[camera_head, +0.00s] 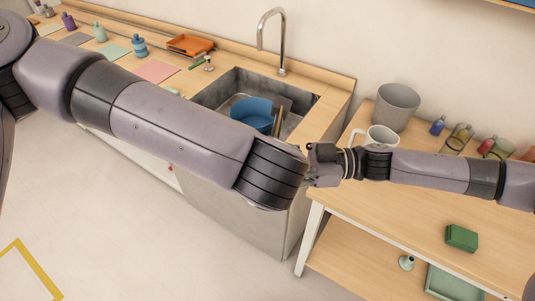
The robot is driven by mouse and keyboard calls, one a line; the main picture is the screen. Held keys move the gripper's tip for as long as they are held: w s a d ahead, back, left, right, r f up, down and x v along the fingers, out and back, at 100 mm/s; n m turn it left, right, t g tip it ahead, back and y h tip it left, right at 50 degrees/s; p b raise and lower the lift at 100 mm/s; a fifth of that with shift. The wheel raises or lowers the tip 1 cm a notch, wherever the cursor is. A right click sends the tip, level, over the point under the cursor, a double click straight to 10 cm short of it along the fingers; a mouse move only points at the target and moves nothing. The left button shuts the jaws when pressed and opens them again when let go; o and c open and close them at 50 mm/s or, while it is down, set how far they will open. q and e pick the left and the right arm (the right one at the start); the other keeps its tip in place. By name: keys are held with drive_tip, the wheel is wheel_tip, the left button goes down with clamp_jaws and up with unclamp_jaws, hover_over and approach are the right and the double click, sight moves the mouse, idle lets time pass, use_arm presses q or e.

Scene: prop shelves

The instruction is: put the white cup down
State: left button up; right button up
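The white cup (383,135) shows behind my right wrist, near the left end of the right-hand table (390,211). Its handle points left, and my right arm hides its lower part. I cannot tell whether it rests on the table. My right gripper (319,165) is left of and below the cup in the picture, next to the bend of my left arm. Its fingertips are not clear, so I cannot tell whether it is open or shut. My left arm crosses from the left, and I cannot make out its gripper.
A grey bin (397,106) stands behind the cup. Small bottles and jars stand right of it, including a blue bottle (438,126). A sink (236,88) with a blue bowl (252,112) is in the left counter. A green box (461,238) lies on the table's front right.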

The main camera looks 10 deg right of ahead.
use_arm(q)
drive_tip(key=shift+a, duration=0.1)
drive_tip(key=c, duration=0.9)
drive_tip(key=shift+c, duration=0.6)
use_arm(e)
drive_tip(key=o, duration=1.4)
drive_tip(key=shift+d, duration=0.15)
